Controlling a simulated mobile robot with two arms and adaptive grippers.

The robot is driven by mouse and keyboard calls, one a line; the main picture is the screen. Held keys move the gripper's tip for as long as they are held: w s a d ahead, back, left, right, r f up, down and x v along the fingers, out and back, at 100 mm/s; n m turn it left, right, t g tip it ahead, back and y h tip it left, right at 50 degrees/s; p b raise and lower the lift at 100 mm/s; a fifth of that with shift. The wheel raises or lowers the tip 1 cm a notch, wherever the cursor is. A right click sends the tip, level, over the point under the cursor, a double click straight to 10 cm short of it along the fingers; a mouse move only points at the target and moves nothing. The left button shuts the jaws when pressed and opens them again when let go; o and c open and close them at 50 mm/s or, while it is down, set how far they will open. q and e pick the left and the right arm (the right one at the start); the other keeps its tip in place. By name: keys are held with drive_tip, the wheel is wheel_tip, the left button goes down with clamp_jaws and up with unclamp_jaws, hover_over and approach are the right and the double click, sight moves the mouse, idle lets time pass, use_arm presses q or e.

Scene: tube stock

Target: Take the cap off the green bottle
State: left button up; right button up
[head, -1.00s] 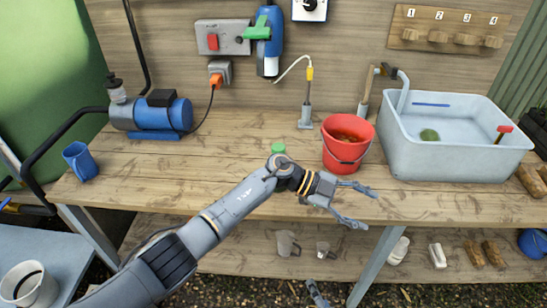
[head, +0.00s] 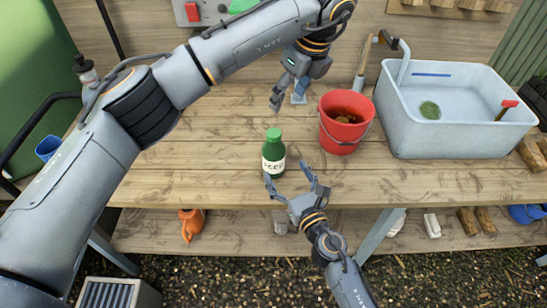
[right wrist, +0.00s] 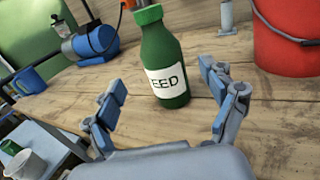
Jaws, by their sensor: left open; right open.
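The green bottle (head: 273,156) stands upright on the wooden bench, with a white label and its green cap (head: 273,133) on top. In the right wrist view the bottle (right wrist: 165,55) stands just beyond the open fingers, and its label reads "EED". My right gripper (head: 292,182) is open and empty, in front of the bottle near the bench's front edge; its fingers also show in the right wrist view (right wrist: 165,108). My left gripper (head: 287,100) is open and empty, raised above and behind the bottle, pointing down, apart from the cap.
A red bucket (head: 335,134) stands right of the bottle. A grey basin (head: 440,142) with a tap is farther right. A blue mug (head: 47,147) is at the far left. The bench around the bottle is clear.

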sight(278, 156)
drive_tip(key=x, duration=0.9)
drive_tip(key=shift+w, duration=0.1)
drive_tip(key=shift+c, duration=0.2)
